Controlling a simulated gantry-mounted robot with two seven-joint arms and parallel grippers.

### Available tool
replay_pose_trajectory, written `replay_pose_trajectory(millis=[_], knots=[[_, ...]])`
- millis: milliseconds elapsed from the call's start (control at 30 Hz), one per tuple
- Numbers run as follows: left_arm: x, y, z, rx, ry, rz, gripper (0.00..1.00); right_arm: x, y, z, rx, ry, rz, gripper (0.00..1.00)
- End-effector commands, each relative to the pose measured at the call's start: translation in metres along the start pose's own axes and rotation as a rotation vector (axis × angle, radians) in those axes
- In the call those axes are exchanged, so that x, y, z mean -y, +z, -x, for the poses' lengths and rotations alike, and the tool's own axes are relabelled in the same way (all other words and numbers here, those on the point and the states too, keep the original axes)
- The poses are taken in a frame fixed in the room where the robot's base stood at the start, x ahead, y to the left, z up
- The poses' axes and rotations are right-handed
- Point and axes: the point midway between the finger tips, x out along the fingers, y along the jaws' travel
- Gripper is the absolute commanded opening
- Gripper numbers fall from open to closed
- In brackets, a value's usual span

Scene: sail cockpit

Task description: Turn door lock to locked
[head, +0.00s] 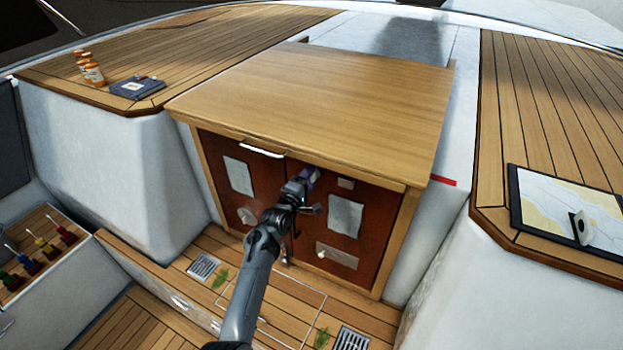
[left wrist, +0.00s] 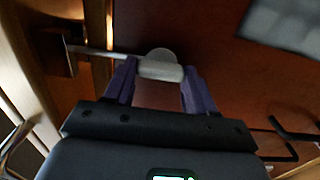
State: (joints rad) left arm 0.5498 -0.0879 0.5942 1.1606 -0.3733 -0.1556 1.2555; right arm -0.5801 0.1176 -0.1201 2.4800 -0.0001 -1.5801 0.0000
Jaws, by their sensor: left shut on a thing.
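The cabinet has two red-brown doors under a wooden top, a left door (head: 225,165) and a right door (head: 370,205). My left gripper (head: 312,176) is at the upper inner part of the right door, and it hides the lock in the head view. In the left wrist view, the purple fingers of my left gripper (left wrist: 158,80) are shut on the light grey lock handle (left wrist: 162,66), one finger on each side. A thin metal rod (left wrist: 95,50) runs from the handle to a dark block at the left. My right gripper is not in view.
The wooden cabinet top (head: 330,95) overhangs the doors just above my gripper. A metal bar handle (head: 262,149) sits at the left door's top.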

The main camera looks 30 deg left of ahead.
Motion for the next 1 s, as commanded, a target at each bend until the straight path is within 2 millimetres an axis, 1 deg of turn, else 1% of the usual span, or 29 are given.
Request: replay_pose_trajectory(millis=[33,233,267,400,433,767,867,1000], knots=[[0.002,-0.001,0.000,-0.003,-0.004,0.006,0.01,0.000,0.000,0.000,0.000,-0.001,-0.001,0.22],[0.003,-0.001,0.000,-0.003,-0.005,0.006,0.00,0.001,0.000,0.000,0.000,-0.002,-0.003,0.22],[0.003,-0.001,0.000,-0.003,-0.005,0.006,0.58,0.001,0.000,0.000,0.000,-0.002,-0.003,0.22],[0.002,-0.001,0.000,-0.003,-0.004,0.005,0.80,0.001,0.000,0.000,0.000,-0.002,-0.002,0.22],[0.002,-0.001,0.000,-0.003,-0.003,0.004,0.81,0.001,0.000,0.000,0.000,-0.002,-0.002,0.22],[0.001,0.000,0.002,-0.001,-0.002,0.002,0.81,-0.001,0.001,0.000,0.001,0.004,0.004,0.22],[0.002,0.000,0.007,-0.001,-0.001,0.002,0.81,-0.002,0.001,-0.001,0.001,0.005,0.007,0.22],[0.003,0.000,0.021,-0.002,-0.002,0.002,0.81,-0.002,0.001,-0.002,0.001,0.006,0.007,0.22]])
